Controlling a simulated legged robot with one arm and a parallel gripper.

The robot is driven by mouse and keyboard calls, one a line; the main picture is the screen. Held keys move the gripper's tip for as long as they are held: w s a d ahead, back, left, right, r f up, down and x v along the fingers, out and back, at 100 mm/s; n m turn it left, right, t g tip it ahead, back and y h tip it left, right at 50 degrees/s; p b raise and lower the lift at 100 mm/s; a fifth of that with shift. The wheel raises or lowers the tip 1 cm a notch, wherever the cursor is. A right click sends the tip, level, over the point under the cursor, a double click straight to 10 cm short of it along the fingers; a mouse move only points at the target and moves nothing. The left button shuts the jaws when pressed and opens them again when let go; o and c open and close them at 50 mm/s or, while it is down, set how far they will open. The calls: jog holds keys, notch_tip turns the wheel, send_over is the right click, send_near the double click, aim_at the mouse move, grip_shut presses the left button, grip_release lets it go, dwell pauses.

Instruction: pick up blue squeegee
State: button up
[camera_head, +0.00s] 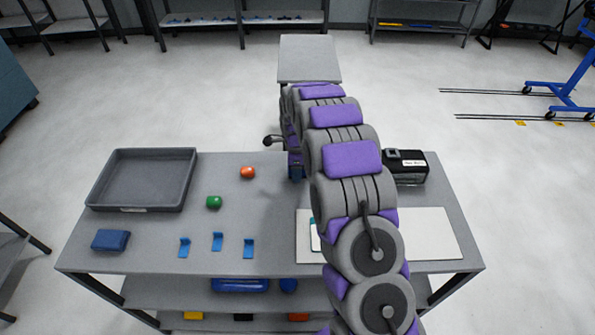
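My arm stretches over the table and hides much of its right middle. My gripper (296,172) is at the arm's far end, above the table's back part. It is small and partly hidden, and I cannot tell whether its fingers are open or shut. Several small blue pieces stand in a row at the table's front: a left one (184,247), a middle one (217,241) and a right one (248,248). A flat blue block (110,240) lies at the front left. I cannot tell for certain which blue thing is the squeegee. My gripper is behind and right of them all.
The grey table (150,262) also bears a grey tray (118,207), a green object (214,202), an orange object (247,172), a white sheet (438,235) partly behind my arm, and a black box (410,174). A lower shelf (175,288) holds more items.

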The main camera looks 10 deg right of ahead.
jog(key=shift+c, duration=1.4)
jog(key=shift+d, duration=0.7)
grip_shut()
jog(key=shift+a, duration=0.4)
jog(key=shift+a+r, duration=0.2)
jog(key=shift+r, duration=0.35)
jog(key=r, duration=0.1)
jog(key=r+p, duration=0.1)
jog(key=r, duration=0.1)
jog(key=shift+d, duration=0.35)
jog(key=s+a+p, duration=0.1)
jog(key=s+a, duration=0.1)
jog(key=s, duration=0.2)
jog(key=s+a+p, duration=0.1)
jog(key=s+a, duration=0.1)
jog(key=s, duration=0.3)
jog(key=s+a+r, duration=0.1)
jog(key=s+a, duration=0.1)
jog(key=s, duration=0.2)
jog(key=shift+s+p, duration=0.2)
jog(key=shift+p, duration=0.2)
jog(key=shift+s+a, duration=0.4)
jog(key=shift+s, duration=0.2)
